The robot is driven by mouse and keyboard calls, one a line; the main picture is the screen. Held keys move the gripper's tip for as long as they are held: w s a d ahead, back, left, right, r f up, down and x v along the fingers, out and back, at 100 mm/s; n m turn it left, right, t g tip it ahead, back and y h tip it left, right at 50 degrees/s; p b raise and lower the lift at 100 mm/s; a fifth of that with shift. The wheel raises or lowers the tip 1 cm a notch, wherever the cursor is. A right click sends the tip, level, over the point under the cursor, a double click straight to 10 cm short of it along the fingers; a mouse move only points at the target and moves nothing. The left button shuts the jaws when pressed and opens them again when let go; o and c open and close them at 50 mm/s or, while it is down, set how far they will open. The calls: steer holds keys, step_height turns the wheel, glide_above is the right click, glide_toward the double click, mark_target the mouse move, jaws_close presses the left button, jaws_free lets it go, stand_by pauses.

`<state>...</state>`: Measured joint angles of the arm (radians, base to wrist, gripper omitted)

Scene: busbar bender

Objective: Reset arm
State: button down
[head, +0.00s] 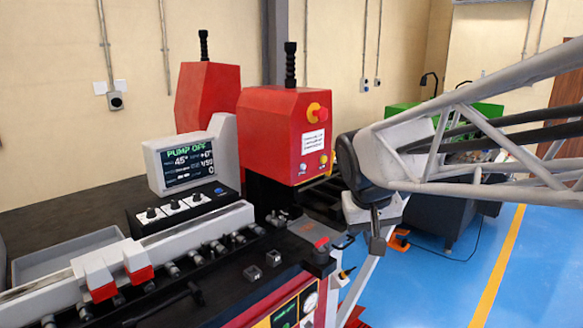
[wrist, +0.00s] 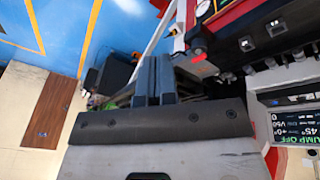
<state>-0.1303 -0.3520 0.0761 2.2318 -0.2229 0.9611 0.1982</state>
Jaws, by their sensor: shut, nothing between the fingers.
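My gripper (head: 377,244) hangs in the air at the end of my arm, just right of the busbar bender in the head view. In the wrist view, the two fingers of my gripper (wrist: 155,62) lie side by side, shut, with nothing held. The display also shows at the right edge of the wrist view (wrist: 297,124). My gripper appears apart from the machine.
A red emergency stop button (head: 316,112) sits on the front red housing. Control knobs (head: 172,206) are below the display. A green machine (head: 400,116) is behind. Blue floor (head: 450,285) is open at right.

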steer(key=s+d+f, duration=0.1)
steer(key=s+f, duration=0.3)
steer(key=s, duration=0.5)
steer(key=s+d+f+y, duration=0.1)
steer(key=s+f, duration=0.3)
steer(key=s, duration=0.5)
steer(key=shift+d+m+y, duration=0.3)
steer(key=shift+d, duration=0.4)
